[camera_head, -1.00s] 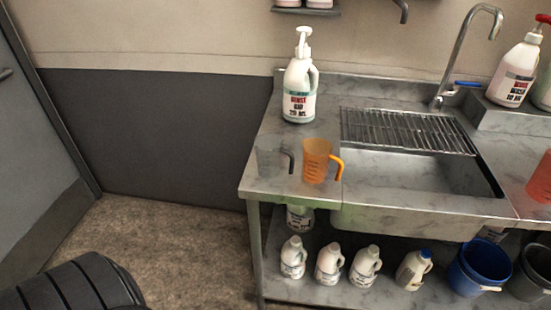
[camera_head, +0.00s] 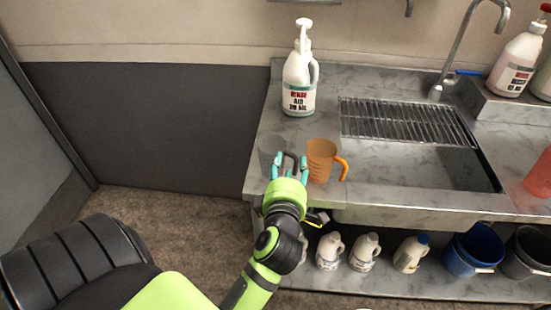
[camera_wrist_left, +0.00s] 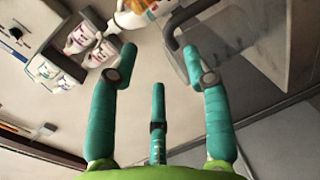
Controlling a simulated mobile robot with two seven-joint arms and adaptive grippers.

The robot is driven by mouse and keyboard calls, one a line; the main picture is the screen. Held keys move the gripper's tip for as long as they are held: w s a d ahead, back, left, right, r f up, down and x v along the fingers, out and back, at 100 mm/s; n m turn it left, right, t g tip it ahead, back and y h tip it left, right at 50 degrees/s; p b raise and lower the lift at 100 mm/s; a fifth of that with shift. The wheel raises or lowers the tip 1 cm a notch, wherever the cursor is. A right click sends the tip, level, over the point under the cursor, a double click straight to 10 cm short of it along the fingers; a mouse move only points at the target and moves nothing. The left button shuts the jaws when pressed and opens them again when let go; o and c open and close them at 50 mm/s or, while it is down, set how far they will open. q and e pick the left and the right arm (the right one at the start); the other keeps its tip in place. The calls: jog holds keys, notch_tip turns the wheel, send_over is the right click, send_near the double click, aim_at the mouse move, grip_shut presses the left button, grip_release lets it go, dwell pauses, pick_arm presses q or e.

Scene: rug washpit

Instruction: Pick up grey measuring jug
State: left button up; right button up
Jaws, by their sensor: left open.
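The grey measuring jug (camera_head: 268,152) stands on the left front part of the steel counter, partly hidden behind my left gripper. My left gripper (camera_head: 288,166) is open and empty, with its fingers at the jug's handle side in the head view. In the left wrist view the see-through grey jug (camera_wrist_left: 252,48) fills the upper right. Its dark handle shows near the tip of the right-hand finger of my left gripper (camera_wrist_left: 160,62). I cannot tell whether a finger touches it. My right gripper is not in view.
An orange jug (camera_head: 320,161) stands close to the right of the gripper. A white pump bottle (camera_head: 300,82) is behind. The sink with its rack (camera_head: 405,122) lies to the right. White bottles (camera_head: 362,252) and a blue bucket (camera_head: 474,250) stand on the shelf below.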

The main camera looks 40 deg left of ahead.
aim_at(291, 155)
pick_arm(q)
jog(key=x, duration=0.2)
jog(key=p+x, duration=0.1)
jog(key=x, duration=0.4)
jog(key=shift+s+f+p, duration=0.1)
jog(key=shift+f+p, duration=0.25)
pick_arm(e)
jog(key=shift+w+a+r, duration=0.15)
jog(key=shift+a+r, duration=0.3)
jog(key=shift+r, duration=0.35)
pick_arm(q)
jog(key=shift+s+f, duration=0.1)
grip_shut()
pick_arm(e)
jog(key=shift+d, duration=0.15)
